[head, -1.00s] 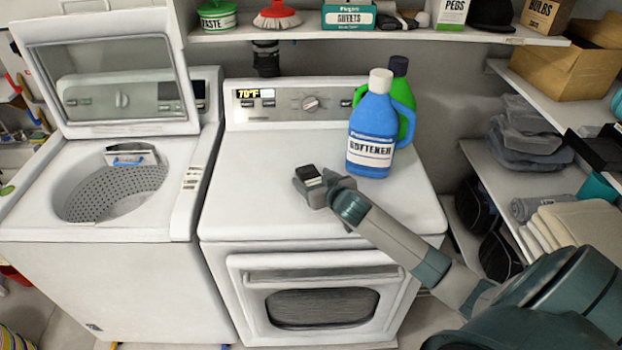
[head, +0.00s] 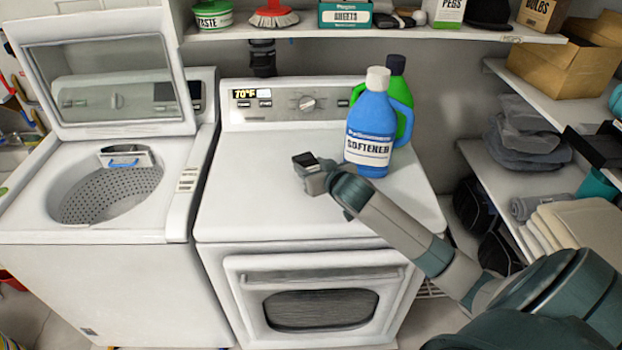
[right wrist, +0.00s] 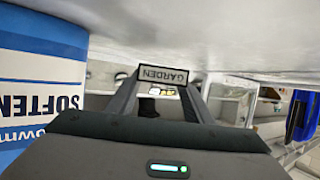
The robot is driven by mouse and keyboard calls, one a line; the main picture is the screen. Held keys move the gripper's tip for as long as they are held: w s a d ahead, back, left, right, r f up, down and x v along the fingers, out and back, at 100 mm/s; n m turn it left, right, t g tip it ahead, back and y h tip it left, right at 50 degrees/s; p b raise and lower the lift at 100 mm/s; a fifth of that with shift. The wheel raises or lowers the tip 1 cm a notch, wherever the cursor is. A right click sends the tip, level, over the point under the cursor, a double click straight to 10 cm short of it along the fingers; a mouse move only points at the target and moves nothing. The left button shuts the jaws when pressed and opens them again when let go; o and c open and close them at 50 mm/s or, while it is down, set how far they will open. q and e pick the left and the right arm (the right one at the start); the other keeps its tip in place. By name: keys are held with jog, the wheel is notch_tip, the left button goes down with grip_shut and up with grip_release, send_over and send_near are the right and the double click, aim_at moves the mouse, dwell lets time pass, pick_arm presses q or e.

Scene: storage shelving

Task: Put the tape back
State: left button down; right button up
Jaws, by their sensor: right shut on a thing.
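My right gripper (head: 307,162) is over the white dryer top, left of the blue softener bottle (head: 370,135). It is shut on a small dark thing (head: 306,159), mostly hidden by the fingers; I cannot tell from its shape whether it is the tape. I cannot tell if that label is on the held thing or farther back. The softener bottle stands close at the left there (right wrist: 35,75). No other tape is recognisable. My left gripper is out of view.
A green bottle (head: 398,95) stands behind the softener on the dryer (head: 240,200). The washer (head: 180,185) at left has its lid open. A shelf (head: 330,31) with boxes and a brush runs above. Side shelves at right hold a cardboard box (head: 560,70) and folded cloths.

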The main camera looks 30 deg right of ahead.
jog(key=s+d+r+b, duration=0.2)
jog(key=s+r, duration=0.4)
jog(key=s, duration=0.5)
jog(key=shift+s+r+b, duration=0.2)
jog(key=shift+r+b, duration=0.05)
jog(key=shift+b, duration=0.2)
jog(key=w+a+r+b, duration=0.1)
jog(key=w+a+r, duration=0.1)
jog(key=a, duration=0.6)
jog(key=w+a+r+n+y+b, duration=0.1)
jog(key=w+a+r, duration=0.1)
jog(key=a+r, duration=0.3)
jog(key=w+a+r+y+b, duration=0.1)
jog(key=w+a+r, duration=0.1)
jog(key=a, duration=0.9)
jog(key=shift+a+r+n, duration=0.2)
jog(key=shift+r+n, duration=0.2)
jog(key=shift+r, duration=0.25)
jog(key=shift+s, duration=0.1)
